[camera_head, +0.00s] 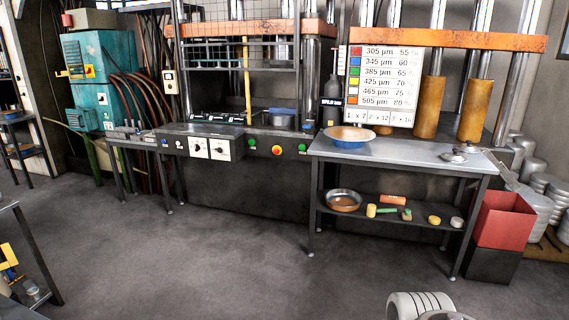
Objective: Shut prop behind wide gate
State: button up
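A wide wire-mesh gate (212,52) hangs in the front of the press in the middle of the view. It appears raised, with an open space below it above the press bed. A thin yellow upright bar (247,85) stands at the gate, reaching down towards the bed; it may be the prop, but I cannot tell for sure. A dark pot with a blue rim (281,120) sits on the bed at the right of the opening. My gripper's fingers are not in view; only a white rounded part of my arm shows at the bottom right.
A steel table (408,153) with a wide bowl (350,134) stands right of the press. A red bin (503,220) is beside it. A small side table (140,142) stands left of the press. The grey floor (200,250) in front is clear.

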aim_at(248, 111)
jog(key=u, duration=0.6)
jog(key=i, duration=2.9)
jog(key=u, duration=0.65)
jog(key=i, duration=2.9)
jog(key=z, duration=0.05)
